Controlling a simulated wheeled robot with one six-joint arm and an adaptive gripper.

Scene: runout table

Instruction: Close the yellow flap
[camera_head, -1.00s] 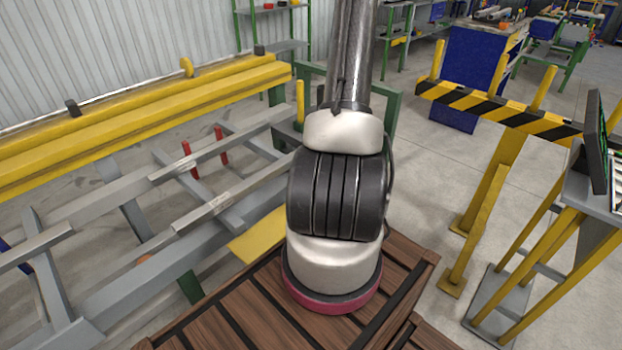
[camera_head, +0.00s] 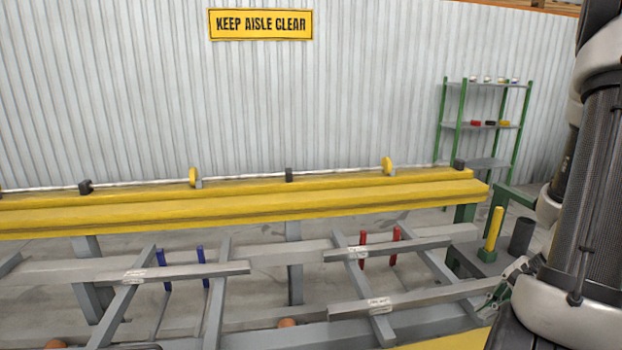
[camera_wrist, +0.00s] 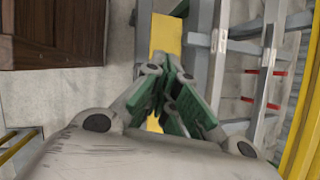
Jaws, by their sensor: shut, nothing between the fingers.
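A flat yellow plate, which looks like the yellow flap (camera_head: 440,343), shows at the bottom edge of the head view, beside the grey rail and mostly cut off. In the wrist view the yellow flap (camera_wrist: 167,33) lies beyond my fingers, next to the grey frame; a bit of yellow also shows between the fingers. My gripper (camera_wrist: 172,108) has green finger pads, is shut and holds nothing. In the head view my gripper (camera_head: 497,295) is at the lower right, near the end of the grey rail. I cannot tell whether it touches the flap.
The grey frame (camera_head: 290,325) of the runout table carries red pins (camera_head: 363,248) and blue pins (camera_head: 161,268). A long yellow beam (camera_head: 240,205) runs behind it. A yellow post (camera_head: 494,230) and a dark cup (camera_head: 522,237) stand at right. Brown wooden decking (camera_wrist: 55,35) is at left in the wrist view.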

